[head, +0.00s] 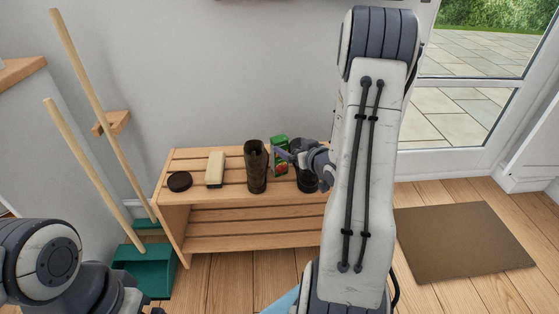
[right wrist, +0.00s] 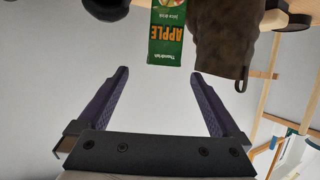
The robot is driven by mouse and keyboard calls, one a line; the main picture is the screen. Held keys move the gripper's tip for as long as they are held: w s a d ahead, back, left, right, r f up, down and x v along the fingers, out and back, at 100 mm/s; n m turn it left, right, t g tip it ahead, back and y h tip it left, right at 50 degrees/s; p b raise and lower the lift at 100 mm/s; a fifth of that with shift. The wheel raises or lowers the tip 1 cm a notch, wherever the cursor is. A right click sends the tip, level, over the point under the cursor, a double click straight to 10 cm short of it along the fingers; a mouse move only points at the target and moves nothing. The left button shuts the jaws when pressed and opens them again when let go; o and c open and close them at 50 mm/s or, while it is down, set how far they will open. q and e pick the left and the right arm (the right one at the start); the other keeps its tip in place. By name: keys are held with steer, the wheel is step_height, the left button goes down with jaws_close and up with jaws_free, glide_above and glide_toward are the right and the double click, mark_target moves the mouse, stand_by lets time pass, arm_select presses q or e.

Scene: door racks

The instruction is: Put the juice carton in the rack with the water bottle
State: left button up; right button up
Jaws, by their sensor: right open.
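The juice carton (head: 279,146) is green with a red picture and stands upright on the wooden slatted bench (head: 205,176). In the right wrist view, which is upside down, the carton (right wrist: 166,38) shows its APPLE label, ahead of and between my fingers. My right gripper (head: 284,156) is beside the carton in the head view. In its wrist view the right gripper (right wrist: 159,74) is open, with nothing between its fingers. My left arm enters at the lower left; its gripper is out of the picture. No water bottle or rack holding one is seen.
A brown boot-like item (head: 256,168) stands close left of the carton. A black item (head: 306,180) stands right of it, partly behind my right arm. A brush (head: 215,168) and a round dark tin (head: 179,181) lie further left. A brown mat (head: 465,242) lies before the glass door.

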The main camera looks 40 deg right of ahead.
mark_target(281, 141)
steer(key=x, duration=0.3)
steer(key=shift+w+f+b, duration=0.1)
steer(key=shift+b, duration=0.2)
steer(key=x, duration=0.1)
steer(key=b+x, duration=0.1)
steer(key=x, duration=0.2)
steer(key=shift+w+a+b, duration=0.2)
steer(key=shift+a+b, duration=0.05)
steer(key=shift+b, duration=0.15)
steer(key=shift+w+d, duration=0.1)
steer(key=shift+w, duration=0.35)
jaws_close()
